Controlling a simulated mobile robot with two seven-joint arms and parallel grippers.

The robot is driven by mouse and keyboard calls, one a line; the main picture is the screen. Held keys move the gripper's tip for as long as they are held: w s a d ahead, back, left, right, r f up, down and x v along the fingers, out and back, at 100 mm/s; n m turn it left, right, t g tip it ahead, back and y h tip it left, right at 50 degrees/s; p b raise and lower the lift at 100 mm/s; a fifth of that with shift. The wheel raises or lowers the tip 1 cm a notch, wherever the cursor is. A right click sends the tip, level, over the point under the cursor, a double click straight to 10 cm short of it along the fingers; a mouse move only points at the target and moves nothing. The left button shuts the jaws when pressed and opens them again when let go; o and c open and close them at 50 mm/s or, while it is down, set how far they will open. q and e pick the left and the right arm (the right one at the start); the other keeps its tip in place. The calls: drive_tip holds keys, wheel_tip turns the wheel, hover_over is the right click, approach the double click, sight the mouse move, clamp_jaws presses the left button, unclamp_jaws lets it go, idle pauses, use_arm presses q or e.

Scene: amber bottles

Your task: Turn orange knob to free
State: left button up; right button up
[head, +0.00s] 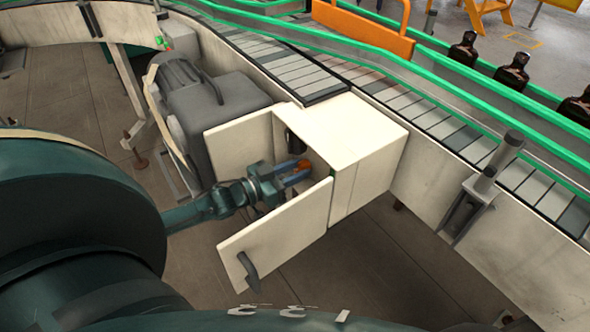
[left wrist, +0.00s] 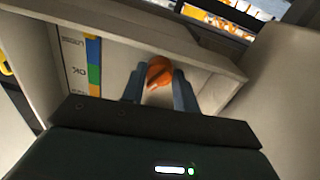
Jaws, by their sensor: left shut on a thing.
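The orange knob (left wrist: 159,73) sits on a pale panel inside an open cabinet (head: 352,135). In the left wrist view the knob lies between the two fingers of my left gripper (left wrist: 158,86). My left gripper (head: 294,174) reaches into the cabinet in the head view and is shut on the knob, a small part of which (head: 303,163) shows at its fingertips. A strip of blue, green and yellow labels (left wrist: 93,65) runs beside the knob. My right gripper is not in view.
The cabinet's front door (head: 275,235), with a dark handle, hangs open close to my left gripper. Another pale panel (head: 240,150) stands on the other side. A grey motor (head: 205,105) is at the left. A conveyor with green rails (head: 430,115) runs behind, with dark bottles (head: 512,72) beyond it.

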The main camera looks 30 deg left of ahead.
use_arm(q)
drive_tip(key=shift+m, duration=0.5)
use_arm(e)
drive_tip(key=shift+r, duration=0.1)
use_arm(q)
drive_tip(key=shift+m+p, duration=0.4)
drive_tip(key=shift+m, duration=0.7)
drive_tip(key=m, duration=0.2)
drive_tip(key=shift+m, duration=0.4)
drive_tip(key=shift+m+y+p, duration=0.3)
drive_tip(key=shift+m+y, duration=0.1)
drive_tip(key=shift+m, duration=1.8)
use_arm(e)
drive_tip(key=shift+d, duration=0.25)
use_arm(q)
drive_tip(key=o, duration=1)
drive_tip(key=shift+c, duration=0.2)
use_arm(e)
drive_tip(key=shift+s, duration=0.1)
